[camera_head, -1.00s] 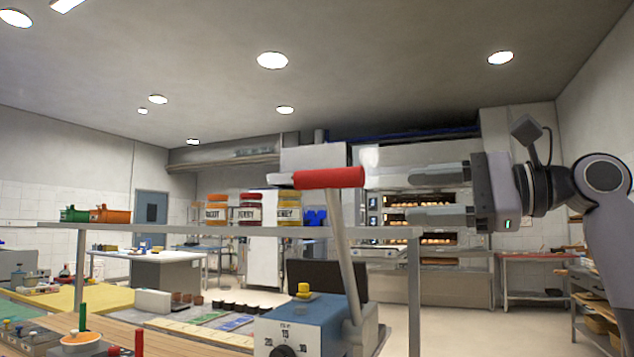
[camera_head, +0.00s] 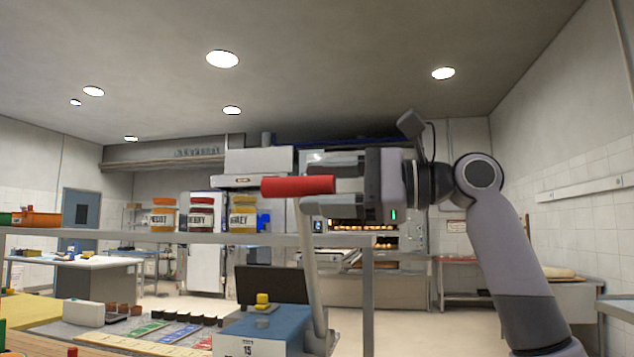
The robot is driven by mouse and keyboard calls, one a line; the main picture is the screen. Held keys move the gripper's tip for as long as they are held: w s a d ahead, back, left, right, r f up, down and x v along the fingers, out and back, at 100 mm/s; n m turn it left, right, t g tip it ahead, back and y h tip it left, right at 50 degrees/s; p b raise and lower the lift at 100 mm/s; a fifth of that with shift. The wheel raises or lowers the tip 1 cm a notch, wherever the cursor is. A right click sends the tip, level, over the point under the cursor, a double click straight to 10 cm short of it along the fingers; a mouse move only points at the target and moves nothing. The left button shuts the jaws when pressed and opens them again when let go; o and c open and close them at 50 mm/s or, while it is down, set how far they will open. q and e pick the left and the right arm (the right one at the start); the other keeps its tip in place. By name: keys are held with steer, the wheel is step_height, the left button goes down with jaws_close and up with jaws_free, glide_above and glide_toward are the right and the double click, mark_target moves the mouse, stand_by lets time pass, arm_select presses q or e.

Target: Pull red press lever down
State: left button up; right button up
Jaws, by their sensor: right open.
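The red press lever handle (camera_head: 297,186) is a thick red grip lying roughly level at the top of a grey lever arm (camera_head: 311,270). The lever arm stands nearly upright beside the blue press box (camera_head: 268,327). My right gripper (camera_head: 312,186) comes in from the right and is open. One finger shows above the handle's right end and the other below it, so that end lies between them in the picture. I cannot tell whether a finger touches it. My left gripper is not in view.
A grey shelf (camera_head: 190,238) behind the press carries several labelled jars, including an orange-brown one (camera_head: 163,216). A yellow knob (camera_head: 262,299) sits on the press box. The worktable below holds coloured strips and small cups. Deck ovens stand at the back.

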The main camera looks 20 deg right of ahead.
steer(key=shift+w+a, duration=0.25)
steer(key=shift+a, duration=0.15)
